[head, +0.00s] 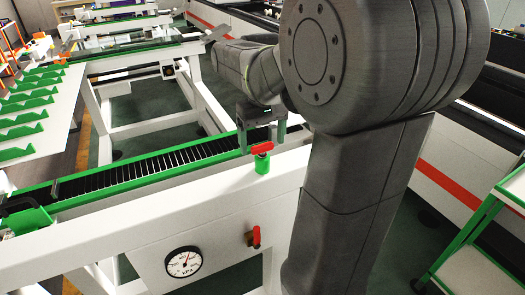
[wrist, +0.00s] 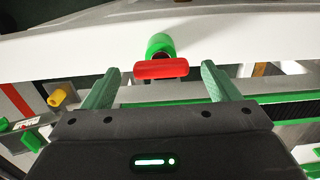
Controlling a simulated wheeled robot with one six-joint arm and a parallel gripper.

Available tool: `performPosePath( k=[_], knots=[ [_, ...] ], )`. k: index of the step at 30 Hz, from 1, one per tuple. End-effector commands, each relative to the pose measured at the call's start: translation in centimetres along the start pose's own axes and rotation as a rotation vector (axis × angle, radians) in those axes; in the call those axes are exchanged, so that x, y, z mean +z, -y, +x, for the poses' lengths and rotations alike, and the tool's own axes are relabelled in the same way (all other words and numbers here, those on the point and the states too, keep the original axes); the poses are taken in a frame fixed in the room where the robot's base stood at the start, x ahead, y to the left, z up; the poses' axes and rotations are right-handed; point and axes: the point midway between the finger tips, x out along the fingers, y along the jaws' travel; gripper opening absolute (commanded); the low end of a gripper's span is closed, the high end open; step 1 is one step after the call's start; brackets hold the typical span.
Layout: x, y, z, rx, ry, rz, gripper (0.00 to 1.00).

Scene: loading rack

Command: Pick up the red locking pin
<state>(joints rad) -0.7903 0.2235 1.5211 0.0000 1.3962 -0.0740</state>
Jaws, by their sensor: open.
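The red locking pin (head: 262,148) has a red crossbar handle and stands in a green socket (head: 263,165) on the white rack frame. In the wrist view the red handle (wrist: 161,69) lies across the gap ahead of my fingertips, with the green socket (wrist: 160,44) just beyond it. My gripper (head: 262,146) has two green fingers and is open and empty. In the wrist view its fingertips (wrist: 158,72) are spread wide on either side of the handle, with clear space at both ends. I cannot tell the exact height difference.
A roller track (head: 150,167) with green edges runs behind the pin. A pressure gauge (head: 183,262) and a red valve handle (head: 253,237) sit on the frame's front face. A green-edged cart (head: 480,240) stands at the right. A yellow knob (wrist: 58,97) shows in the wrist view.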

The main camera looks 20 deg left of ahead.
Motion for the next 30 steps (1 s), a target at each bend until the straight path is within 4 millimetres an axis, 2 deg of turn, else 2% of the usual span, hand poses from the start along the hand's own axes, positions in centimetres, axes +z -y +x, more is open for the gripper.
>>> performPosePath(
  k=[6, 15, 17, 23, 30],
  knots=[
    [0.2, 0.1, 3.2, 0.000, 0.005, 0.000, 0.82],
    [0.2, 0.1, 3.8, 0.000, 0.001, 0.000, 0.82],
    [0.2, 0.1, 3.8, 0.000, 0.001, 0.000, 0.72],
    [0.2, 0.1, 3.8, 0.000, 0.001, 0.000, 0.33],
    [0.2, 0.1, 3.7, 0.000, 0.000, 0.000, 0.32]
  ],
)
